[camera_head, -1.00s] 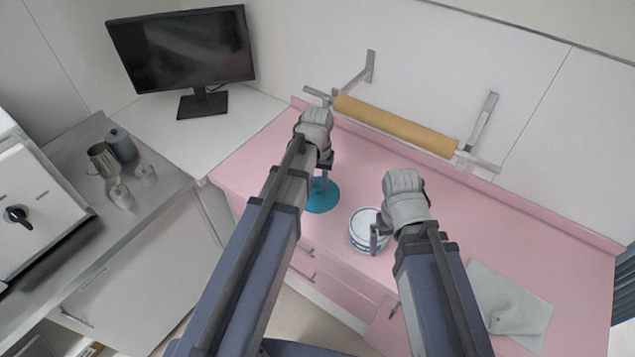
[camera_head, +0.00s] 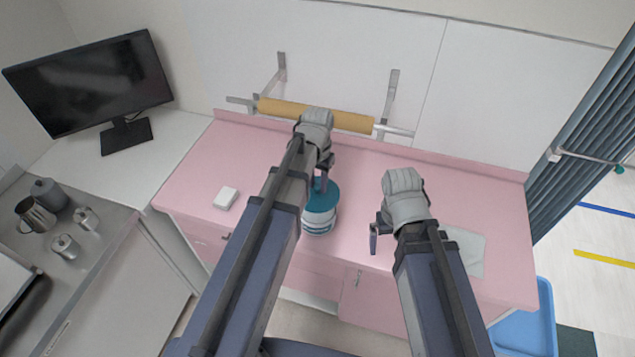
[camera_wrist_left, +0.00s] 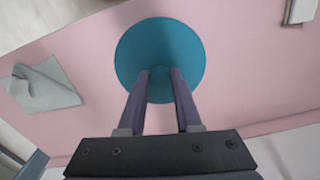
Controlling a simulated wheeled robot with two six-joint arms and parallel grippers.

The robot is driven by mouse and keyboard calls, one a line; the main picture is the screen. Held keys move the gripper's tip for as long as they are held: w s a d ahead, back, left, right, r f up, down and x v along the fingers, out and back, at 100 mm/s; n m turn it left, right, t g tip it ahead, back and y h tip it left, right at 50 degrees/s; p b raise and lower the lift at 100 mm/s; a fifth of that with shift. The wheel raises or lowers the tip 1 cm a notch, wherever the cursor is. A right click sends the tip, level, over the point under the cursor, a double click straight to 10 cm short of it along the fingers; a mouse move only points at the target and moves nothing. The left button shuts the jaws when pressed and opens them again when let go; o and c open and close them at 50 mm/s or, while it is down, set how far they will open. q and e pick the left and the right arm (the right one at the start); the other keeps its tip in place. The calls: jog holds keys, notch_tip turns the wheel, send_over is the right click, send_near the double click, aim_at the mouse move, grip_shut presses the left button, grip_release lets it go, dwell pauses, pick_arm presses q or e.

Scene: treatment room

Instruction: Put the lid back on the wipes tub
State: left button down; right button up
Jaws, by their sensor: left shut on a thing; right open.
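The teal round lid (camera_head: 329,194) is in my left gripper (camera_head: 320,184), which is shut on it from above. In the left wrist view the lid (camera_wrist_left: 160,40) lies flat across the fingertips (camera_wrist_left: 160,74) and hides whatever is under it. The white wipes tub (camera_head: 318,222) with blue bands stands on the pink counter, directly below the lid in the head view. I cannot tell whether lid and tub touch. My right gripper (camera_head: 376,238) is open and empty, to the right of the tub.
The pink counter (camera_head: 265,165) has free room around the tub. A small white box (camera_head: 226,198) lies to the left, a grey cloth (camera_head: 467,252) to the right. A yellow roll (camera_head: 315,115) on a wall holder is behind. A monitor (camera_head: 90,82) stands far left.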

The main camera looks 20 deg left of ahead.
aim_at(318, 192)
pick_arm(q)
jog(key=shift+f, duration=0.15)
notch_tip(318, 192, down, 6)
jog(key=b, duration=0.6)
jog(key=shift+f, duration=0.1)
jog(key=shift+f+b, duration=0.15)
jog(key=shift+b, duration=0.25)
dwell(1.5)
jog(key=shift+c, duration=0.2)
grip_release()
dwell(0.6)
jog(key=shift+r+p, duration=3.55)
jog(key=shift+p, duration=0.05)
